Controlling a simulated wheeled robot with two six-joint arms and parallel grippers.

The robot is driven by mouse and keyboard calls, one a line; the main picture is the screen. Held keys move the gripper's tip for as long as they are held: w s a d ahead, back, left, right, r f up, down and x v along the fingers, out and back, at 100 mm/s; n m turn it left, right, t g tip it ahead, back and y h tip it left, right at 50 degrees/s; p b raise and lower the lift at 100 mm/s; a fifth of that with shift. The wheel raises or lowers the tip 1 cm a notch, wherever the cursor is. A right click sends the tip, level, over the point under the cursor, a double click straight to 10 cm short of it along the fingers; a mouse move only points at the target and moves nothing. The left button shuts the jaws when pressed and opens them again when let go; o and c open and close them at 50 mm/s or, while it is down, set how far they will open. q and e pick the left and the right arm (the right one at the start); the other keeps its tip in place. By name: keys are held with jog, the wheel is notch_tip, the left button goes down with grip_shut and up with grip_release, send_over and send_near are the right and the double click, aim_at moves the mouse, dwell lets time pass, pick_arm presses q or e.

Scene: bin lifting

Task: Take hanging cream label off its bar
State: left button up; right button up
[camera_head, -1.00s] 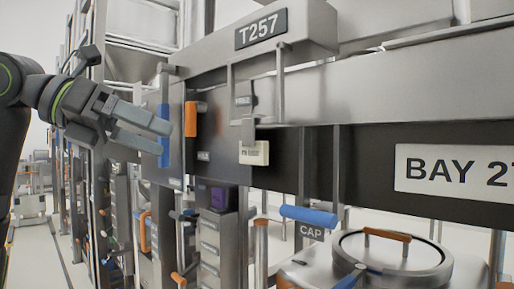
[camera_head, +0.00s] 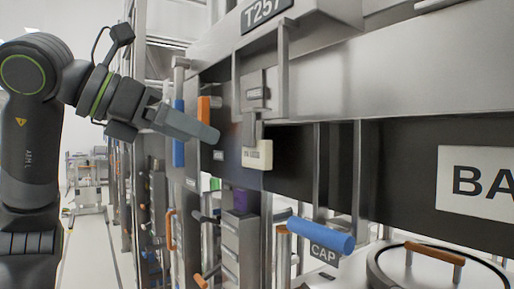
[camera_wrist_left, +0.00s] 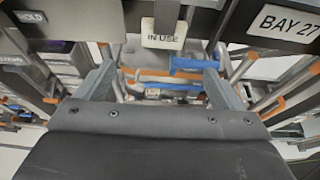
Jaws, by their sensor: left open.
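The cream label (camera_head: 257,155) hangs below a grey clip on the dark rail in the head view. In the left wrist view the label (camera_wrist_left: 163,36) reads "IN USE" and sits ahead of the gap between my fingers. My left gripper (camera_head: 212,135) is to the left of the label and apart from it, pointing towards it. In the wrist view the left gripper (camera_wrist_left: 160,78) is open with its fingers spread and nothing between them. The label's upper edge is hidden behind the grey clip. My right gripper is not in view.
An orange handle (camera_head: 204,110) and a blue vertical handle (camera_head: 178,135) stand beside my left gripper. A blue bar (camera_head: 320,235) marked CAP is lower right. A "HOLD" plate (camera_wrist_left: 30,17) is at the wrist view's upper left, and a "BAY 27" sign (camera_wrist_left: 283,22) at its upper right.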

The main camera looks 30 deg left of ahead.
aim_at(252, 152)
pick_arm(q)
jog(key=p+x, duration=0.1)
jog(key=x, duration=0.6)
jog(key=shift+w+d, duration=0.2)
jog(key=shift+w, duration=0.15)
jog(key=shift+p, duration=0.3)
jog(key=shift+w+d+r+p, duration=0.1)
jog(key=shift+w+d+p, duration=0.05)
jog(key=shift+w+p, duration=0.15)
jog(key=x, duration=0.1)
jog(key=p+x, duration=0.2)
jog(key=x, duration=0.1)
jog(key=shift+w+d+r, duration=0.1)
jog(key=shift+d+r, duration=0.15)
jog(key=shift+r, duration=0.1)
jog(key=shift+w+d+f, duration=0.1)
jog(key=shift+w+f, duration=0.05)
jog(key=shift+c, duration=0.6)
jog(key=c, duration=0.8)
jog(key=shift+c, duration=0.2)
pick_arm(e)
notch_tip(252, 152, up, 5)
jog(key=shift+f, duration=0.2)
